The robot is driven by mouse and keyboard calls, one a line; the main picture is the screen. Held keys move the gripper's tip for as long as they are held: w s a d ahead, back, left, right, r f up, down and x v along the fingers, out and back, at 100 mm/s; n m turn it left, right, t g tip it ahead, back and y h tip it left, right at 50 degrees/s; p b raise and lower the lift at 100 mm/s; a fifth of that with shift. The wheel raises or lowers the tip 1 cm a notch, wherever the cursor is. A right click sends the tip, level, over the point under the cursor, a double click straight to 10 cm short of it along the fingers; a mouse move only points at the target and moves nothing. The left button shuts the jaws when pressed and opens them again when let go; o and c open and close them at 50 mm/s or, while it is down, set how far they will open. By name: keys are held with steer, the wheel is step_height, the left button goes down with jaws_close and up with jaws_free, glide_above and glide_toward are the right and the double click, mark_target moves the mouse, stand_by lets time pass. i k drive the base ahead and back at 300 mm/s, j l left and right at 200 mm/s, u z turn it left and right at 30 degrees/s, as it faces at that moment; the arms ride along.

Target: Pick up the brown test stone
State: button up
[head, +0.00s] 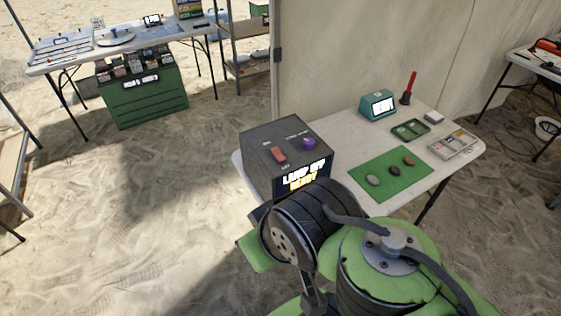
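A green mat (360,188) lies on the right-hand white table, with three small oval stones in a row on it. The stone at the right end (409,160) looks brown. The middle stone (394,167) is very dark, and the left stone (373,180) is light grey. They lie apart from one another, and nothing covers them. My green and black arm fills the bottom middle of the head view, in front of the table. My gripper does not show, so its place relative to the stones cannot be told.
A dark box (262,165) with a lit display stands at the table's left end. Behind the mat are a teal display device (364,107), a green tray (425,126), a red-handled tool (410,86) and a compartment tray (468,145). Sandy floor lies open at left.

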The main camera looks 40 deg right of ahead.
mark_target(410, 161)
steer(key=z, duration=1.65)
